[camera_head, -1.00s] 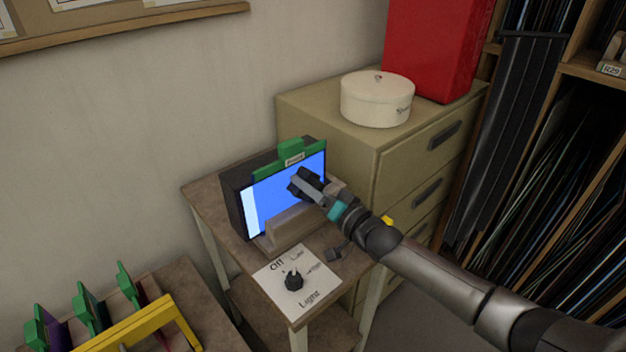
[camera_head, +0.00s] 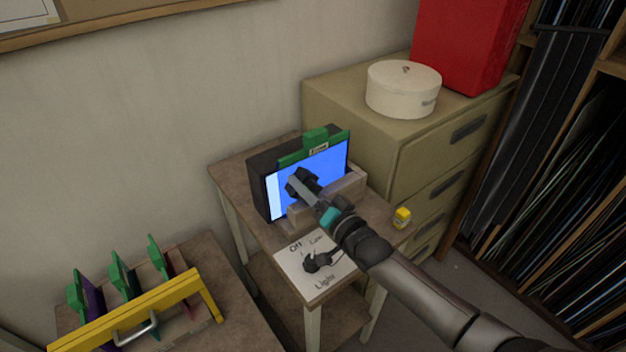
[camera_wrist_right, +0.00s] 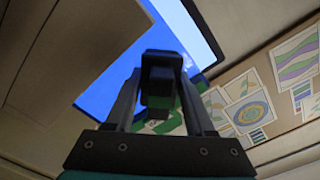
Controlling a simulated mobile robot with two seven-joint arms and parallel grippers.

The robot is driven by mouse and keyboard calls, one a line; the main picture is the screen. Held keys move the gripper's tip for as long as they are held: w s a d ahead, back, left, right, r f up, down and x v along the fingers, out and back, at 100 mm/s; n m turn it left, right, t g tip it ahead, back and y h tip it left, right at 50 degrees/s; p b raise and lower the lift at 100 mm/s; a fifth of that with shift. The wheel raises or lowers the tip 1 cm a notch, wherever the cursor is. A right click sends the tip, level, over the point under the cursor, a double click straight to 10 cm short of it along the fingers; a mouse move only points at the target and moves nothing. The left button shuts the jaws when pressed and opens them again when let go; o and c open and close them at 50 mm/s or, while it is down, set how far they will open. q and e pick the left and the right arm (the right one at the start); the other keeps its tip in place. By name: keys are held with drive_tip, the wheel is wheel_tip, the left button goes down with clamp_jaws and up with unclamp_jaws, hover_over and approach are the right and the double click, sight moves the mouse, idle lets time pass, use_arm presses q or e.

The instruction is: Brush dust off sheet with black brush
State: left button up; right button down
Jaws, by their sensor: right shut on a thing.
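A sheet (camera_head: 325,168), lit blue with a pale strip at its left, stands upright in front of a dark light box (camera_head: 262,183). A green holder (camera_head: 316,145) with a label runs along its top edge. My right gripper (camera_head: 302,185) is in front of the sheet, toward its left half. It is shut on a black block-like thing, seemingly the black brush (camera_wrist_right: 160,80), between the fingers in the right wrist view. The blue sheet (camera_wrist_right: 125,75) shows behind it there. I cannot tell whether the brush touches the sheet. My left gripper is not in view.
A light switch plate (camera_head: 310,265) marked Off and Low lies on the small table (camera_head: 235,170), partly behind my arm. A small yellow thing (camera_head: 402,217) sits at the table's right. A yellow rack (camera_head: 140,312) with green-topped sheets stands lower left. A cabinet (camera_head: 365,140) stands behind.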

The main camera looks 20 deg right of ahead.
drive_tip(key=shift+a, duration=0.15)
drive_tip(key=p+v, duration=0.3)
drive_tip(key=v, duration=0.3)
idle(0.4)
drive_tip(key=shift+s, duration=0.1)
drive_tip(key=p+v, duration=0.1)
drive_tip(key=v, duration=0.1)
drive_tip(key=shift+s+d+r, duration=0.1)
drive_tip(key=shift+s+d, duration=0.15)
drive_tip(key=shift+s, duration=0.1)
idle(0.4)
